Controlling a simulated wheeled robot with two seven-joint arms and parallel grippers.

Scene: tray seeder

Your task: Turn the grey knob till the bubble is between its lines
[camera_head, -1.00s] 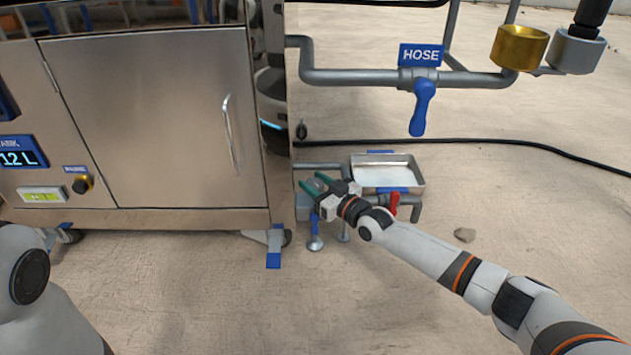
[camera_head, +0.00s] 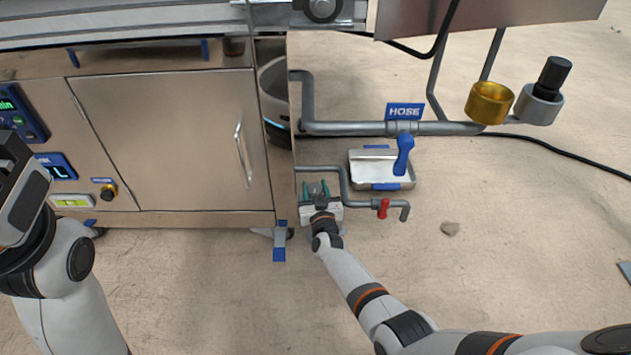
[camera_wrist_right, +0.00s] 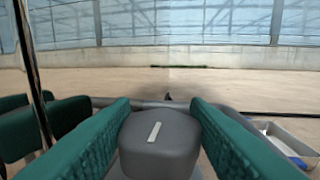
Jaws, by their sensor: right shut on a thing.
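My right gripper (camera_head: 317,188) is low beside the cabinet's right end, its green fingers around the grey knob. In the right wrist view the grey knob (camera_wrist_right: 160,142) has a white line on top, tilted a little to the right. It sits between the two green fingers of the right gripper (camera_wrist_right: 160,125), which are shut on it. The bubble level (camera_head: 73,201) is a small yellow-green vial at the lower left of the cabinet front. It is too small to tell where its bubble lies against the lines. My left arm shows at the left edge, its fingers out of view.
A black knob (camera_head: 108,193) is beside the level. A grey pipe with a red lever (camera_head: 383,208) and a shallow metal tray (camera_head: 358,170) are right of my right gripper. A blue hose valve (camera_head: 403,155) hangs above. The floor at front is mostly clear.

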